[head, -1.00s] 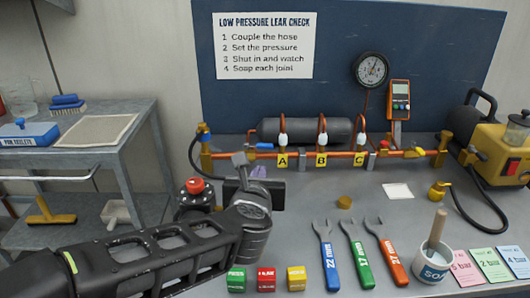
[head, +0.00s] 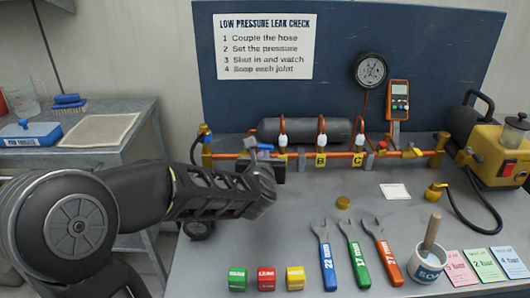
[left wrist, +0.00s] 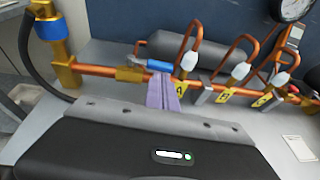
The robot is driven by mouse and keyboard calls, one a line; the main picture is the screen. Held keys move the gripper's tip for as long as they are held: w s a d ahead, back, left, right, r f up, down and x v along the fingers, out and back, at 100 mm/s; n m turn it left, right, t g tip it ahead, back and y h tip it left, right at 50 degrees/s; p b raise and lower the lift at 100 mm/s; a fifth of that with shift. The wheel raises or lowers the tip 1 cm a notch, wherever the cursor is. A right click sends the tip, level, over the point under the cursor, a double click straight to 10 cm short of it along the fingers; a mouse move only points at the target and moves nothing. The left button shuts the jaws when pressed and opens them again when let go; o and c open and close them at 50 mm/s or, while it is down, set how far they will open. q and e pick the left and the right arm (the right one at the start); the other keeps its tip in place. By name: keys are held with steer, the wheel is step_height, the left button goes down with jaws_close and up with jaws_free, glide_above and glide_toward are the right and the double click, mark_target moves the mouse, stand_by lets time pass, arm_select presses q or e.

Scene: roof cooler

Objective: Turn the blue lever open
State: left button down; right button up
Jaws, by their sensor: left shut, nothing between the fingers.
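The blue lever (head: 264,147) sits on the copper pipe (head: 227,155) at the back of the bench, left of the first white-capped riser. In the left wrist view the blue lever (left wrist: 160,65) lies roughly along the pipe, just beyond my fingertips. My left gripper (head: 263,156) is shut and empty. Its pale purple fingers (left wrist: 163,92) are close together at the near side of the lever. I cannot tell whether they touch it. The gripper hides tag A in the head view. My right gripper is not in view.
A brass fitting with a blue collar (left wrist: 48,28) stands at the pipe's left end. A gauge (head: 370,70) and yellow pump (head: 492,150) are to the right. Wrenches (head: 358,255), small blocks (head: 266,279) and a soap pot (head: 427,262) lie in front. The bench middle is mostly clear.

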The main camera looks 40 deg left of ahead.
arm_select(q)
steer(key=shift+w+a, duration=0.45)
steer(key=shift+w, duration=0.25)
steer(key=shift+w+a+f+b, duration=0.1)
steer(key=shift+w+f+b, duration=0.1)
steer(key=shift+w+b, duration=0.35)
steer(key=shift+w+r+b, duration=0.1)
steer(key=shift+r+b, duration=0.1)
steer(key=shift+b, duration=0.1)
steer(key=shift+a+r, duration=0.1)
steer(key=shift+r, duration=0.15)
